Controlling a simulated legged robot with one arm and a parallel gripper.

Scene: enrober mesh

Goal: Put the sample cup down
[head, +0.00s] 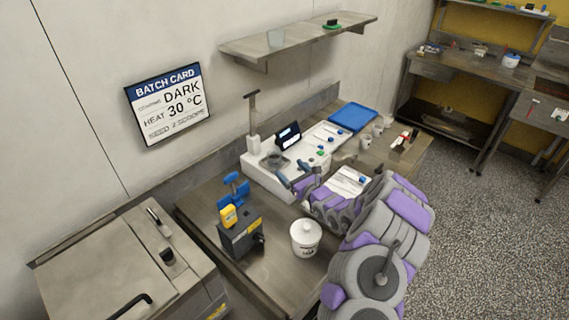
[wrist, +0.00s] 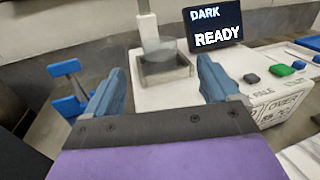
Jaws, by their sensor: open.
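My gripper (head: 292,173) is open at the front of the white machine (head: 262,180). In the wrist view the two blue fingers of my gripper (wrist: 160,66) stand wide apart with nothing held between them. Two small grey cups (head: 365,141) stand on the bench right of the machine. The machine's screen (wrist: 214,27) reads DARK READY.
A blue tray (head: 353,117) lies at the back. Bare bench shows left of the machine.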

